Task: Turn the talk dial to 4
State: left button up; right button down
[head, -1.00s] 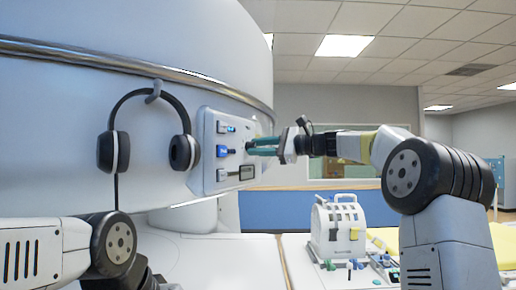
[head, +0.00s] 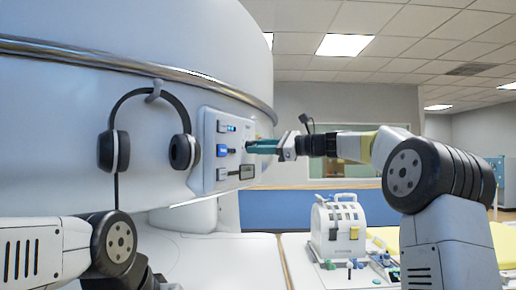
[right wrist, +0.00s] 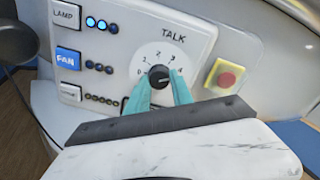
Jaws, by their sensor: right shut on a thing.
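The talk dial (right wrist: 158,74) is a small black knob on a round white scale under the word TALK in the right wrist view. Numerals run around the scale, with 4 at the right. I cannot tell for certain which numeral the pointer meets. My right gripper (right wrist: 160,84) has its teal fingers on either side of the knob, shut on it. In the head view the right gripper (head: 252,147) reaches the panel's right part from the right, and its fingers hide the dial. My left gripper is out of view; only part of that arm shows at lower left.
The white control panel (head: 210,180) also carries a LAMP button (right wrist: 66,15), a blue FAN button (right wrist: 68,60) and a red button (right wrist: 227,79) on yellow. Headphones (head: 179,152) hang left of the panel. A white case (head: 338,228) stands below on the right.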

jog(key=shift+f, duration=0.1)
jog(key=c, duration=1.1)
grip_release()
jog(key=shift+d, duration=0.1)
jog(key=v, duration=0.7)
jog(key=shift+s+d, duration=0.15)
jog(key=shift+d, duration=0.2)
